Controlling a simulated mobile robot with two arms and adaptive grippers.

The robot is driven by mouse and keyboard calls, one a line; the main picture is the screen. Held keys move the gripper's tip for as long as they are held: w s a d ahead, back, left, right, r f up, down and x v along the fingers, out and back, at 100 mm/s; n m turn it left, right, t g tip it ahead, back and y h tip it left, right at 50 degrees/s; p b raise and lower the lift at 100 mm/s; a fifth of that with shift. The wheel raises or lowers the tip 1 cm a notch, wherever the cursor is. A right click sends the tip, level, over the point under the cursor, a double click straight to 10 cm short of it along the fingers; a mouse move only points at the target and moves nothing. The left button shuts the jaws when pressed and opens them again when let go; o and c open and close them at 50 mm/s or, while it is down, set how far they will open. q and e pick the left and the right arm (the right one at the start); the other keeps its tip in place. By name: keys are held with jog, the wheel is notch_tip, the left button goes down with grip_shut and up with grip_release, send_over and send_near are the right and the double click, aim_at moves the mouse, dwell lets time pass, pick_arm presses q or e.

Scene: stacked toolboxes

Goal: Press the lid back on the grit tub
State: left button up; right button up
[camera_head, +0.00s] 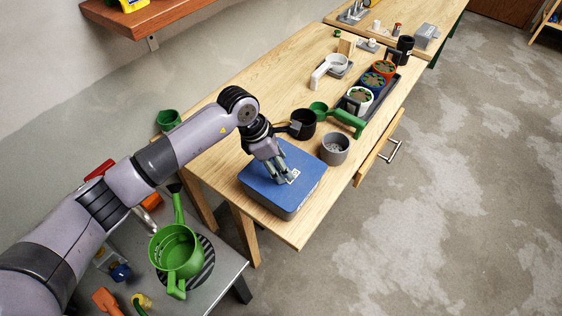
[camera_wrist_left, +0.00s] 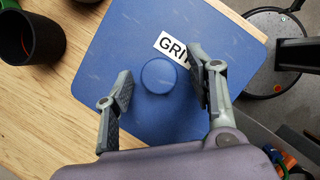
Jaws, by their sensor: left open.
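The grit tub (camera_head: 293,209) is a low, wide grey box on the near end of the wooden bench. Its square blue lid (camera_head: 309,168) lies on top, and I cannot tell whether it sits fully flush. In the left wrist view the lid (camera_wrist_left: 115,45) carries a round blue knob (camera_wrist_left: 158,76) and a white label (camera_wrist_left: 172,46) reading "GRI", its end hidden by a finger. My left gripper (camera_head: 281,179) is over the lid. Its open fingers (camera_wrist_left: 160,80) stand on either side of the knob, with gaps visible. My right gripper is not in view.
A grey cup (camera_head: 335,149), a black mug (camera_head: 302,124) and a green scoop (camera_head: 341,118) stand just behind the tub. A tray with several pots (camera_head: 360,97) is farther back. A green watering can (camera_head: 176,252) stands on the lower grey table at left.

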pick_arm(q)
jog(key=shift+r, duration=0.1)
jog(key=v, duration=1.2)
jog(key=shift+s, duration=0.1)
